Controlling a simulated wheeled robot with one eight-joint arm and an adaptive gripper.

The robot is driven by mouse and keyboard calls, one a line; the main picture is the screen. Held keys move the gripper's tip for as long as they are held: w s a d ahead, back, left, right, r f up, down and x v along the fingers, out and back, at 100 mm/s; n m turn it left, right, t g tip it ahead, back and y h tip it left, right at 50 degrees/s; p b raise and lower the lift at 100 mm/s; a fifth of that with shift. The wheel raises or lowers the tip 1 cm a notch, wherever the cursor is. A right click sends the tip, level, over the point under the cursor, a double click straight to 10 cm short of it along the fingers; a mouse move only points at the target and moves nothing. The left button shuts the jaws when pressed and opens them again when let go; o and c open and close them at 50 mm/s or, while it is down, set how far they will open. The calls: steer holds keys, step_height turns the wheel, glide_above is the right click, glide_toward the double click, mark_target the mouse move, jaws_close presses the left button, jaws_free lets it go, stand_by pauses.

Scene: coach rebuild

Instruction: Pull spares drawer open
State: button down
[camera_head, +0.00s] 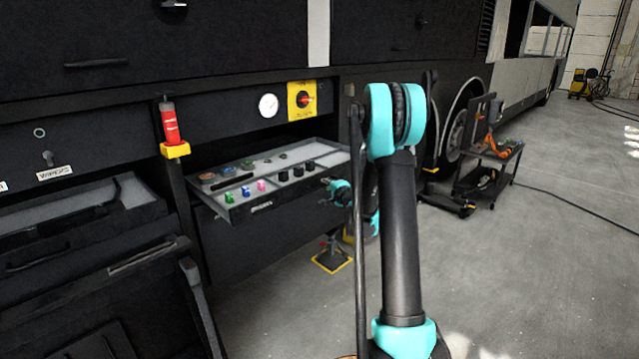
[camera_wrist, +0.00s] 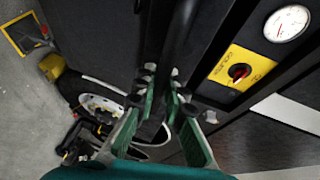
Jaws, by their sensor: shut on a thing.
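The spares drawer (camera_head: 283,205) stands out from the dark coach side in the head view. Its pale tray holds several green, blue, pink and black small parts. The exact contact is hard to make out. The drawer's contents cannot be made out in the wrist view.
A gauge (camera_head: 268,105) and yellow switch plate (camera_head: 302,100) sit above the drawer. A red bottle (camera_head: 170,122) hangs left of it. Another open compartment (camera_head: 80,210) lies farther left. A cart (camera_head: 489,160) stands right. Floor at front right is mostly clear.

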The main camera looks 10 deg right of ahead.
steer(key=shift+s+d, duration=0.6)
steer(key=shift+s, duration=0.25)
steer(key=shift+s+d, duration=0.55)
steer(key=shift+s, duration=0.25)
steer(key=c, duration=1.6)
jaws_free()
steer(key=v, duration=1.2)
